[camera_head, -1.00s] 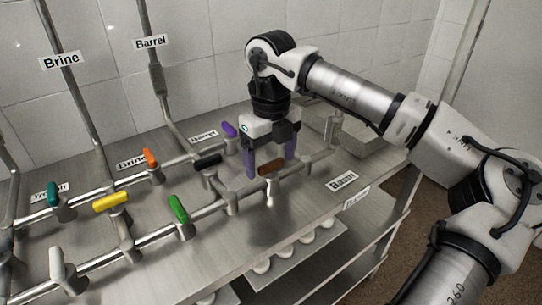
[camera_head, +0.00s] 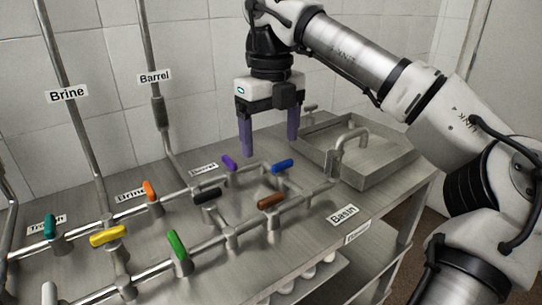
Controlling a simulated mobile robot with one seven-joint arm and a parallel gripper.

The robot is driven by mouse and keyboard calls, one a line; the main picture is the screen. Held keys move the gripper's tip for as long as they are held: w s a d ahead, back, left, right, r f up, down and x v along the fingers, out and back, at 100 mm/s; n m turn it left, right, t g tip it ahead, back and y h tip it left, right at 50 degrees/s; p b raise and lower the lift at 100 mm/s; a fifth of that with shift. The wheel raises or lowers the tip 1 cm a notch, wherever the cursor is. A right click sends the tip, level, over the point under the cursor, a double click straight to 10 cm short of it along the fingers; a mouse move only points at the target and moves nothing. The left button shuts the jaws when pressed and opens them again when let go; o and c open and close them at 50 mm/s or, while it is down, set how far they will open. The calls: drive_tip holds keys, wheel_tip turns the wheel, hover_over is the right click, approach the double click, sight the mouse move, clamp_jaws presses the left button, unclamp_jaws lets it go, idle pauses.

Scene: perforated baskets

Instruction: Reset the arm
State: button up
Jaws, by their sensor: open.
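My gripper (camera_head: 269,145) hangs from my arm at the upper middle of the head view. Its two purple fingers point down and are spread apart, with nothing between them. It is above the back of the steel table (camera_head: 330,215), higher than the valve handles and apart from them. Below the fingers are a purple handle (camera_head: 229,162) and a blue handle (camera_head: 282,166). A brown handle (camera_head: 271,201) and a black handle (camera_head: 207,195) are nearer the front.
Orange (camera_head: 151,191), yellow (camera_head: 108,235), green (camera_head: 177,244) and teal (camera_head: 50,226) handles sit on pipes at the left. A steel basin (camera_head: 385,165) with a tap (camera_head: 350,138) is at the right. Upright pipes (camera_head: 82,130) run along the tiled wall (camera_head: 200,60).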

drive_tip(key=shift+r, duration=0.5)
